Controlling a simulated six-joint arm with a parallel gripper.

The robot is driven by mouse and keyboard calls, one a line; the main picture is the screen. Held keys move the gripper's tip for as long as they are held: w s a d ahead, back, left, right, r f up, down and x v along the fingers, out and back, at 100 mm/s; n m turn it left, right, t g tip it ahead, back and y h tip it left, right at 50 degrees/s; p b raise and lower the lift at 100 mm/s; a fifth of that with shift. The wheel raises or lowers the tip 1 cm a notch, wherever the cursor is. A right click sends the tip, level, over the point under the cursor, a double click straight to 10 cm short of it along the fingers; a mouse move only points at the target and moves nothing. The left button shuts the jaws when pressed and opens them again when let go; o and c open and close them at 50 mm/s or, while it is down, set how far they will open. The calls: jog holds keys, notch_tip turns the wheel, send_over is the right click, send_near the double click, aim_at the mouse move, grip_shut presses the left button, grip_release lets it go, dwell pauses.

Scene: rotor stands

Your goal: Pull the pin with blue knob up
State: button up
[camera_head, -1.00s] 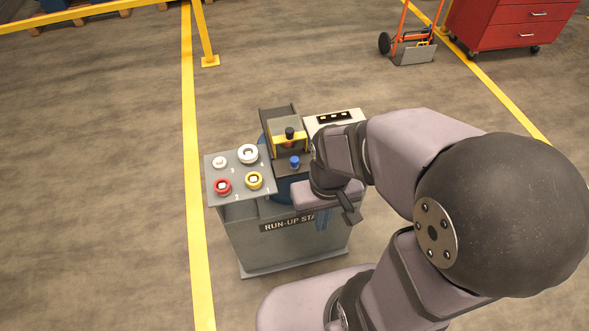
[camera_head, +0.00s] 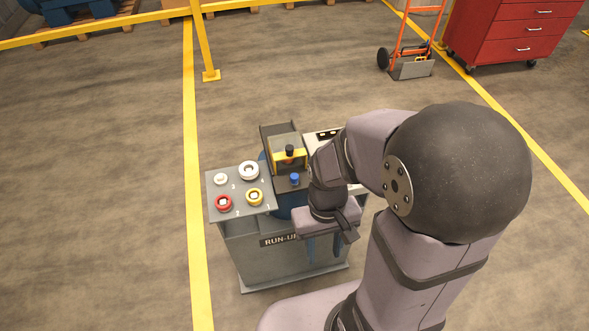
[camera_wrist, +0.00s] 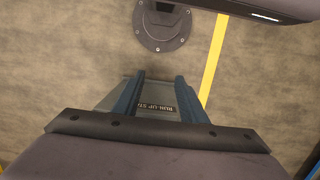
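The blue knob (camera_head: 294,180) stands upright on a dark block on the run-up stand (camera_head: 265,240), just in front of a yellow bracket (camera_head: 289,161). The pin under the knob is hardly visible. My gripper (camera_head: 323,256) is in front of the stand's right part, right of and below the blue knob in the head view, clear of it. Its two blue fingers point down. In the wrist view the fingers (camera_wrist: 162,80) are apart with nothing between them, and the stand's label shows beyond. The knob is not visible there.
A black knob (camera_head: 289,150) rises at the yellow bracket. A grey panel (camera_head: 238,184) on the left carries white, red and yellow ring-shaped parts. A light panel with dark slots (camera_head: 328,134) is partly behind my arm. A hand truck (camera_head: 412,65) and red cabinet (camera_head: 515,30) stand far back.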

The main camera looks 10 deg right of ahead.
jog(key=w+f+p, duration=0.2)
jog(key=w, duration=0.8)
notch_tip(320, 180, up, 4)
jog(key=m+t, duration=0.2)
send_over(295, 176)
jog(key=shift+w+a, duration=0.1)
jog(key=shift+w, duration=0.1)
jog(key=shift+r, duration=0.3)
jog(key=shift+s+m, duration=0.25)
jog(key=shift+m, duration=0.25)
jog(key=shift+f+p, duration=0.2)
jog(key=shift+p, duration=0.1)
jog(key=shift+f+p, duration=1.3)
jog(key=shift+f, duration=2.2)
